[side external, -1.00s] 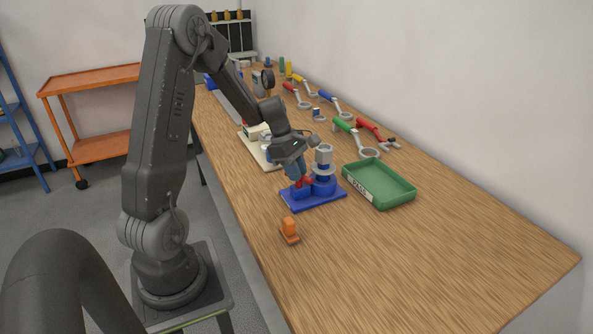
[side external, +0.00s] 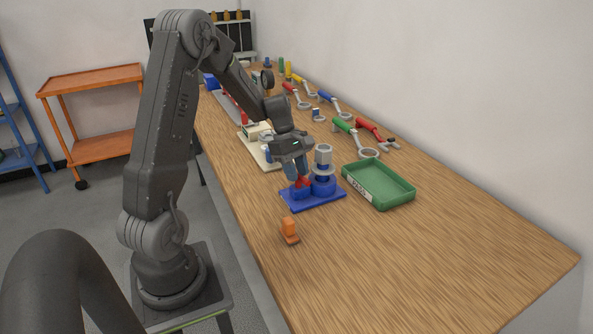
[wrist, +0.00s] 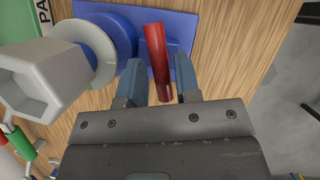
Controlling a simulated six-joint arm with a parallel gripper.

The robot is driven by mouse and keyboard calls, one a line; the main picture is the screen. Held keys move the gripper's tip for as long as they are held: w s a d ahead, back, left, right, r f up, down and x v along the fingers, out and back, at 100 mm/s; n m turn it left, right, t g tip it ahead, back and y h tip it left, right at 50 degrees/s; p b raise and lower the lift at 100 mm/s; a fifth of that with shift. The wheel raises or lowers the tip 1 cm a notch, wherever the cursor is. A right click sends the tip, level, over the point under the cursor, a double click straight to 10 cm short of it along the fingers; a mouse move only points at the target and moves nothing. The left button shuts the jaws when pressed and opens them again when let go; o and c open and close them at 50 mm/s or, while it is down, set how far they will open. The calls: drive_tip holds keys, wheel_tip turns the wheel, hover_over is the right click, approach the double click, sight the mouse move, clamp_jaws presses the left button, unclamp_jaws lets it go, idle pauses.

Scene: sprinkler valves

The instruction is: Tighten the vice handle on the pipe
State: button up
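The blue vice (side external: 312,197) stands on the bench, and its blue base plate also shows in the wrist view (wrist: 176,20). A pipe piece with a grey hexagonal top (side external: 323,153) stands upright in it; in the wrist view the grey hexagonal end (wrist: 35,88) and a pale round flange show at left. The red vice handle (wrist: 158,55) lies between the two blue-grey fingers of my gripper (wrist: 160,85), with a narrow gap visible on each side. My gripper (side external: 297,180) points down at the vice, fingers apart. The handle's lower end is close to the palm in the wrist view.
A green tray (side external: 348,185) labelled PASS sits right of the vice. A pale fixture board (side external: 249,150) lies behind, and several coloured-handled wrenches lie along the wall side. The bench's near right is clear.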

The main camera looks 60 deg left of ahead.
drive_tip(key=shift+o, duration=1.1)
drive_tip(key=shift+r, duration=0.1)
drive_tip(key=v, duration=1.3)
drive_tip(key=shift+r, duration=0.3)
drive_tip(key=shift+o, duration=0.2)
